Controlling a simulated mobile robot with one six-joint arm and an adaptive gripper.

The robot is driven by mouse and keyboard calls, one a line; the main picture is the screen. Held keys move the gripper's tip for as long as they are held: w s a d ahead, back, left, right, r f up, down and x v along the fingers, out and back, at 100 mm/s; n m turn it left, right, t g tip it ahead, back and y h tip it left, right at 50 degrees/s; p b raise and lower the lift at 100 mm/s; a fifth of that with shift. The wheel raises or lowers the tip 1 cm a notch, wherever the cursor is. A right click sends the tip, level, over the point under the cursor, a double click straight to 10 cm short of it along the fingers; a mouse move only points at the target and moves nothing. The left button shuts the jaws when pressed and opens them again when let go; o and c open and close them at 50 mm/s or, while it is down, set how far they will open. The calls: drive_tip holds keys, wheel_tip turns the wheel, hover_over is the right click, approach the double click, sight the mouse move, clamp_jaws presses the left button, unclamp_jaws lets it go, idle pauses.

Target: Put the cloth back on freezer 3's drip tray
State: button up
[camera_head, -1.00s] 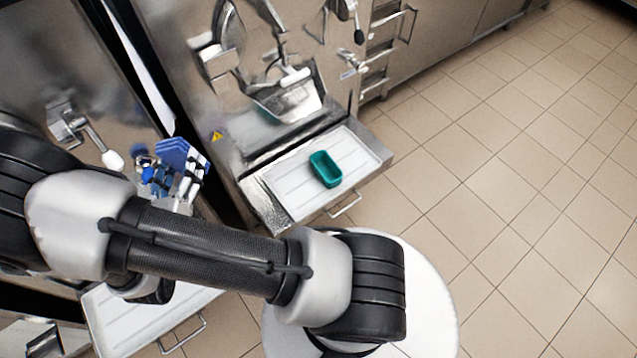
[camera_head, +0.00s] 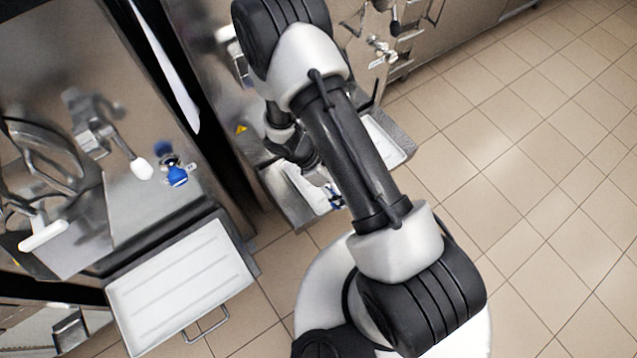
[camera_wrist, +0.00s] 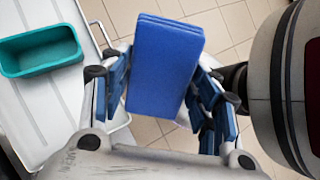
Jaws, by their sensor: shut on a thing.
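The folded blue cloth (camera_wrist: 165,65) shows in the wrist view, held between the blue-padded fingers of my gripper (camera_wrist: 164,88). My gripper (camera_head: 331,195) in the head view is mostly hidden by my arm, low over the drip tray (camera_head: 300,190) of the freezer right of centre. In the wrist view this white tray (camera_wrist: 60,105) lies to the left, and the cloth is over its front edge and the floor. A teal tub (camera_wrist: 42,50) sits on that tray; my arm hides it in the head view. I cannot read any freezer number.
An empty white drip tray (camera_head: 185,285) with a front handle stands out from the left freezer (camera_head: 150,200). A blue fitting (camera_head: 176,174) shows on that freezer's front. Open tiled floor (camera_head: 520,190) lies to the right.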

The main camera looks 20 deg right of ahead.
drive_tip(key=a+f+m+y, duration=0.1)
drive_tip(key=w+a+f+m+y, duration=0.1)
drive_tip(key=m, duration=0.1)
drive_tip(key=a+f+m+y, duration=0.1)
drive_tip(key=f+y, duration=0.1)
drive_tip(key=shift+w+a+t+p, duration=0.15)
drive_tip(key=shift+w+t+p, duration=0.2)
drive_tip(key=shift+w+t, duration=0.05)
drive_tip(key=w+f+m+t+y, duration=0.1)
drive_tip(key=w+f+m, duration=0.1)
drive_tip(key=w+f, duration=0.1)
drive_tip(key=w+f+m+t, duration=0.1)
drive_tip(key=w+f+m, duration=0.2)
drive_tip(key=w+f+m+t+y, duration=0.1)
drive_tip(key=w+f+m, duration=0.1)
drive_tip(key=w+f, duration=0.1)
drive_tip(key=shift+w+a+f+y+b, duration=0.3)
drive_tip(key=shift+w+a+b, duration=0.1)
drive_tip(key=shift+w, duration=0.2)
wheel_tip(320, 180, down, 4)
drive_tip(key=shift+f+b, duration=0.1)
drive_tip(key=shift+b, duration=0.6)
drive_tip(key=o, duration=1.1)
drive_tip(key=shift+r, duration=0.2)
wheel_tip(320, 180, up, 12)
drive_tip(key=p, duration=0.3)
drive_tip(key=shift+p, duration=0.3)
